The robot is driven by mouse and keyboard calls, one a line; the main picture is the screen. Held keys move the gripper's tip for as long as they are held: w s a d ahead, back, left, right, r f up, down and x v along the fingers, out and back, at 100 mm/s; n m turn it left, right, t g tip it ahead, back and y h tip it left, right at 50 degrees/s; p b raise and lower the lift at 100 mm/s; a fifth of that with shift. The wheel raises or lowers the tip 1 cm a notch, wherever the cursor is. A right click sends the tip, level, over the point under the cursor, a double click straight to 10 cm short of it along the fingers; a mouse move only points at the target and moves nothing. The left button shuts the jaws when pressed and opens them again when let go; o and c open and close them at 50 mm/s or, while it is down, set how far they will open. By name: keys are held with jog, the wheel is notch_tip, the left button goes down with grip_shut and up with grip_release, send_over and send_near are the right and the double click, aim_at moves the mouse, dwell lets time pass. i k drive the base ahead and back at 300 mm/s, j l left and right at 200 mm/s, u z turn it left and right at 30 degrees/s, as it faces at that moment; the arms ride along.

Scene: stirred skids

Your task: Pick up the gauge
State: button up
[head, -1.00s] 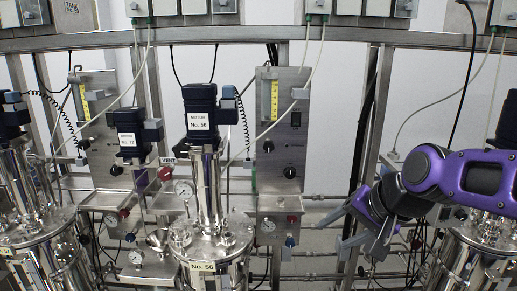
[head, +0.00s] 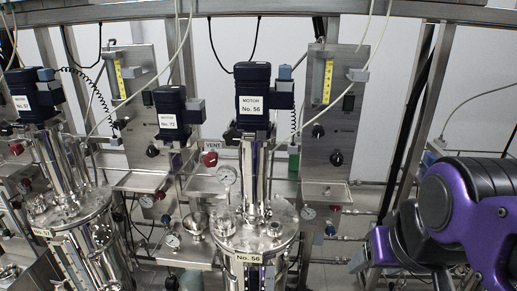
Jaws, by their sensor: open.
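Several round white-faced gauges show on the steel equipment. One gauge (head: 226,175) stands above the lid of the No. 56 vessel, left of its motor column. Another gauge (head: 309,212) sits below the right steel panel, and a third gauge (head: 173,241) is low at the left of the vessel. I cannot tell which one the task means. My gripper (head: 362,258) is at the lower right, partly hidden by my purple arm. It is open, looks empty, and is to the right of all three gauges.
The No. 56 vessel (head: 257,240) with its dark blue motor (head: 252,95) stands in the middle. Another vessel (head: 75,215) is at left. Steel panels (head: 330,110), thin hoses and a horizontal frame beam (head: 290,8) are behind. Pipes run near my gripper.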

aim_at(173, 238)
jog(key=j+u, duration=0.35)
jog(key=j, duration=1.45)
jog(key=k+j, duration=0.25)
jog(key=j, duration=0.25)
jog(key=i+l, duration=0.3)
jog(key=l, duration=0.15)
